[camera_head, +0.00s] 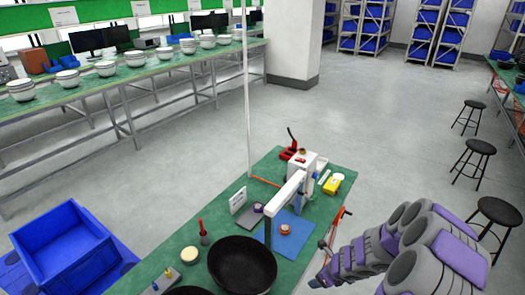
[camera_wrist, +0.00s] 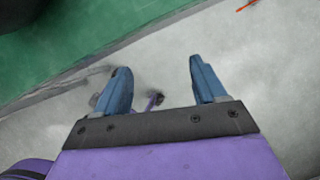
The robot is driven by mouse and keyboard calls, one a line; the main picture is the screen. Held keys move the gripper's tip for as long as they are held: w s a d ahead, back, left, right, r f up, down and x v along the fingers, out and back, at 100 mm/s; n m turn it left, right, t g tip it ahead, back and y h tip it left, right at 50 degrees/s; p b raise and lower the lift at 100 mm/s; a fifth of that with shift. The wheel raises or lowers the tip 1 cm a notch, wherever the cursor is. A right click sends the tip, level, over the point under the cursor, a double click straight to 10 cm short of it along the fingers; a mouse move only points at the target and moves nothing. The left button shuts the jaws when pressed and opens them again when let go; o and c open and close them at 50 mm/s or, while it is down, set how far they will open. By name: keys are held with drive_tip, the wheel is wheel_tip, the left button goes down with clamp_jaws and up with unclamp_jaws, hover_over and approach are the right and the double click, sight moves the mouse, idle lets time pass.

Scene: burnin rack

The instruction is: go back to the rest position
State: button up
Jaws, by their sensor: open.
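My arm, grey and purple, reaches in from the right in the head view. My gripper (camera_wrist: 155,85) shows in the wrist view with its two blue fingers well apart and nothing between them. It is over the grey floor (camera_wrist: 225,60), beside the edge of the green bench top (camera_wrist: 90,35). In the head view my gripper (camera_head: 322,279) is low, right of the green bench (camera_head: 192,237), and small and partly hidden by my arm.
The bench holds a black round bowl (camera_head: 242,264), a blue mat (camera_head: 290,240), a white stand (camera_head: 301,172) and a yellow box (camera_head: 333,184). A blue crate (camera_head: 65,250) stands at left. Stools (camera_head: 497,212) stand at right. Open floor (camera_head: 380,130) lies beyond.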

drive_tip(key=w+a+r+n+y, duration=0.1)
drive_tip(key=a+r+n+y, duration=0.1)
drive_tip(key=a+r+n, duration=0.8)
drive_tip(key=s+a+r+n+g+y, duration=0.1)
drive_tip(key=s+a+r+n, duration=0.1)
drive_tip(key=s+a+r, duration=0.3)
drive_tip(key=s+a+r+n+y, duration=0.1)
drive_tip(key=s+r+n, duration=0.2)
drive_tip(key=r, duration=0.4)
drive_tip(key=s+r+n+g+h, duration=0.25)
drive_tip(key=s+r+n, duration=0.35)
drive_tip(key=s, duration=0.5)
drive_tip(key=s+d+r+n+g+h, duration=0.1)
drive_tip(key=s+d+n+h, duration=0.1)
drive_tip(key=s, duration=0.6)
drive_tip(key=s+d+r+n+g+h, duration=0.1)
drive_tip(key=s+d+r+n+h, duration=0.1)
drive_tip(key=s+d+n, duration=0.2)
drive_tip(key=s+d, duration=0.3)
drive_tip(key=shift+s+d+n+h, duration=0.3)
drive_tip(key=shift+s+h, duration=0.05)
drive_tip(key=shift+s, duration=0.05)
